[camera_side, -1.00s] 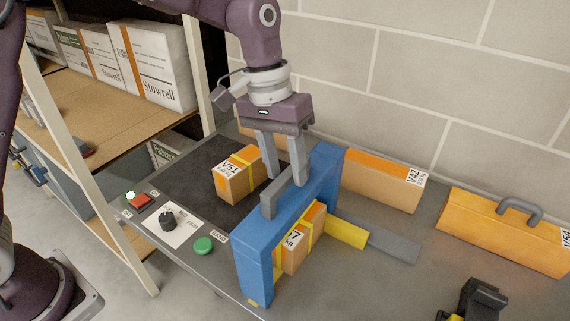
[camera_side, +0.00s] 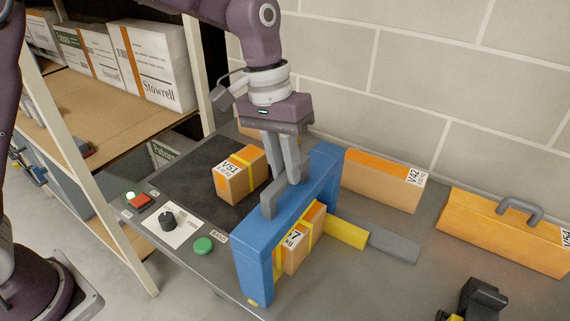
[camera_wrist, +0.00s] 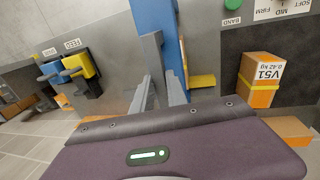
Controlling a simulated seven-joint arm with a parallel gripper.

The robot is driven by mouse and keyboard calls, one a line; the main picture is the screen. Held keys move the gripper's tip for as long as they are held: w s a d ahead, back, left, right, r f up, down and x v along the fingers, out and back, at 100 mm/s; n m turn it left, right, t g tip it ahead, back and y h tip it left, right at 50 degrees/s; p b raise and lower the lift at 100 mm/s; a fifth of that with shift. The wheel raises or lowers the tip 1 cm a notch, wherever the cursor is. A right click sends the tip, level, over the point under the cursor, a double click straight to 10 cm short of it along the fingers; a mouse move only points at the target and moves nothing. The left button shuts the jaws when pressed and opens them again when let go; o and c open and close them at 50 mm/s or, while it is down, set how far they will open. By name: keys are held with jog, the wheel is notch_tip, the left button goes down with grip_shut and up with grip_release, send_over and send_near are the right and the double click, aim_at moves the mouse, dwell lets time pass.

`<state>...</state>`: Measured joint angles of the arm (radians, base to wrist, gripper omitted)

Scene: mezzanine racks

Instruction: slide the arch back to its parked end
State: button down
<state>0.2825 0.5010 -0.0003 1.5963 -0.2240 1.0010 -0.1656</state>
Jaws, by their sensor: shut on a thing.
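The blue arch (camera_side: 292,218) stands across the grey bench, with a grey handle bar (camera_side: 268,204) on its top. My gripper (camera_side: 286,182) is above the arch, its fingers pointing down and shut on the handle. In the wrist view the fingers (camera_wrist: 160,95) close beside the blue arch (camera_wrist: 172,40). A cardboard box with a yellow band (camera_side: 297,245) sits under the arch, partly hidden by it. A yellow strip (camera_side: 346,234) and a grey strip (camera_side: 393,246) lie on the bench to the right of the arch.
Box V51 (camera_side: 240,178) with a yellow band sits on the dark mat left of the arch. Box V42 (camera_side: 384,184) stands by the wall. A dial (camera_side: 167,220), red button (camera_side: 139,201) and green button (camera_side: 204,245) line the front.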

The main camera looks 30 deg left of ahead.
jog(key=shift+d+r, duration=0.1)
jog(key=shift+d, duration=0.05)
dwell(0.7)
jog(key=d, duration=2.3)
jog(key=shift+w, duration=0.15)
jog(key=shift+d, duration=0.1)
jog(key=c, duration=1.3)
grip_release()
